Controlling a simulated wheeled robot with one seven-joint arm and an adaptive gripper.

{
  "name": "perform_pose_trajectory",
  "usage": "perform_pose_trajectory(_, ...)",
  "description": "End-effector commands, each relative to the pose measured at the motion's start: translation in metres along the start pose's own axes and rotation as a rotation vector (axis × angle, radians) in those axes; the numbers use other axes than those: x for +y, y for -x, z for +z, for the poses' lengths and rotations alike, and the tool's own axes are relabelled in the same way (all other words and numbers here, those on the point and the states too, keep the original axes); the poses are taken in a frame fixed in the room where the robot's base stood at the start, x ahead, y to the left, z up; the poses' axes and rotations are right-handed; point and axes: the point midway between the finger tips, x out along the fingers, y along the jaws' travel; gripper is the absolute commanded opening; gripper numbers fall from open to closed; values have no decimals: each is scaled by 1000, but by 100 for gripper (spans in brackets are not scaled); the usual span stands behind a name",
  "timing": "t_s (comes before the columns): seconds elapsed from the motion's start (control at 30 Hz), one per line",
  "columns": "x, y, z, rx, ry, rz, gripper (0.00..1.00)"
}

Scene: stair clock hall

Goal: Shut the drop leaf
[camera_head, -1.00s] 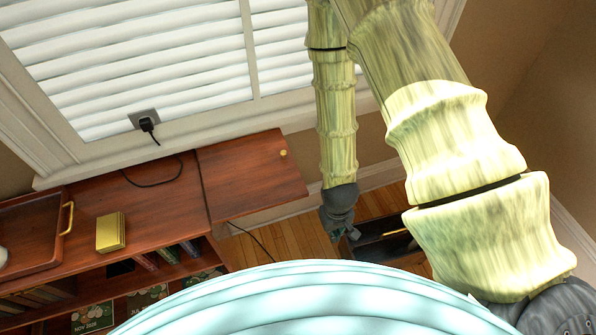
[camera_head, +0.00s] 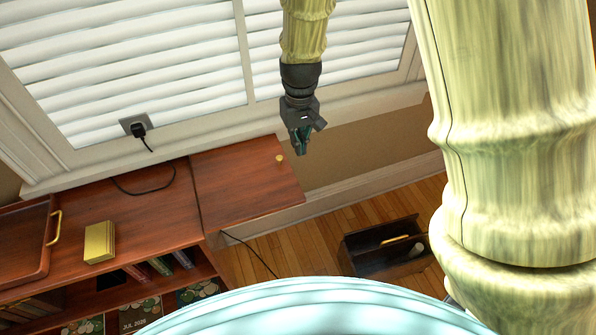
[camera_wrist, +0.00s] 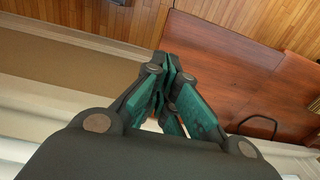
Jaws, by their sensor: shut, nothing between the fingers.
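The drop leaf (camera_head: 240,178) is a reddish-brown panel at the right end of the low wooden cabinet. It stands out level with the cabinet top, with a dark seam between them. A small brass knob (camera_head: 280,158) sits near its outer edge. My gripper (camera_head: 301,150) is shut and empty, pointing down just right of the knob in the head view. I cannot tell whether it touches the leaf. In the wrist view my green fingertips (camera_wrist: 170,72) overlap the near corner of the leaf (camera_wrist: 215,50). The knob is not visible there.
The cabinet top (camera_head: 150,215) holds a brass box (camera_head: 100,242) and a wooden tray (camera_head: 22,245). A cable runs from a wall plug (camera_head: 138,129). A dark open box (camera_head: 385,247) stands on the floor right of the cabinet.

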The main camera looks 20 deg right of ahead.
Motion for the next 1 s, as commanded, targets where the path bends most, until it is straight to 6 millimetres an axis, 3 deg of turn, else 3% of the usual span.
perform_pose_trajectory(0.23,0,-15,0,-3,1,-1,0)
perform_pose_trajectory(1.0,0,-103,1,-3,0,-1,0)
